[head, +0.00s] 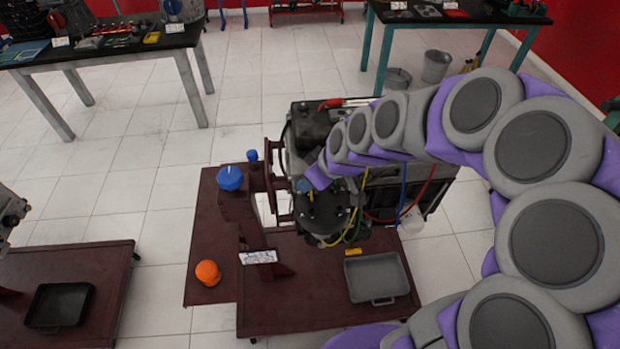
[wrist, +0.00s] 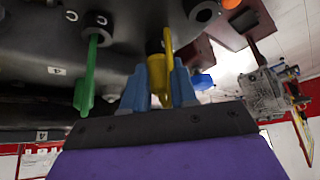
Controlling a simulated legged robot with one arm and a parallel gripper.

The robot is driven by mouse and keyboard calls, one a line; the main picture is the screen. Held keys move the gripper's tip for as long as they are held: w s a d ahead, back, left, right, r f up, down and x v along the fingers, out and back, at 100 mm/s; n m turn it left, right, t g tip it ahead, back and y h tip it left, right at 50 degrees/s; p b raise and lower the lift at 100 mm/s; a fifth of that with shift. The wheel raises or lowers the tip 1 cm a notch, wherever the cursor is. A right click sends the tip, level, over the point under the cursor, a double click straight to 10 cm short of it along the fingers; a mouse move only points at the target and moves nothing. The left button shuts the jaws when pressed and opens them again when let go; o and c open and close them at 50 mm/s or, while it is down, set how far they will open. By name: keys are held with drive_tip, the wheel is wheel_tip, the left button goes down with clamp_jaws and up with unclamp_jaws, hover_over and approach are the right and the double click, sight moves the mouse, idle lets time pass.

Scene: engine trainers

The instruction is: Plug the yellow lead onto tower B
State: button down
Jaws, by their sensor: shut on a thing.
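In the wrist view my gripper (wrist: 159,88) has blue fingers shut on the yellow lead (wrist: 160,72). The lead's yellow end stands upright between them. A dark round post (wrist: 153,46) shows right behind the yellow end; I cannot tell whether they touch. A black tower (wrist: 97,25) to the left has a green lead (wrist: 88,75) at it. Another dark round tower end (wrist: 202,11) shows at upper right. No letter B is readable, so I cannot tell which is tower B. In the head view the yellow lead (head: 354,200) hangs at the engine; my arm hides the gripper's fingers.
The engine (head: 310,130) stands on a dark red trolley (head: 310,318). Red (head: 424,195) and blue (head: 403,190) cables hang beside the engine.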

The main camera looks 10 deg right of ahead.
drive_tip(key=c, duration=0.8)
unclamp_jaws()
drive_tip(key=p+v, duration=0.2)
drive_tip(key=v, duration=1.5)
drive_tip(key=s+d+f+m+g+h, duration=0.1)
drive_tip(key=s+f+m+g+h, duration=0.1)
drive_tip(key=s, duration=1)
drive_tip(key=s+d+f+m+g+h, duration=0.1)
drive_tip(key=s+f+m, duration=0.4)
drive_tip(key=s, duration=0.7)
drive_tip(key=m+g+h, duration=0.1)
drive_tip(key=m+g, duration=0.1)
drive_tip(key=shift+f+g, duration=0.4)
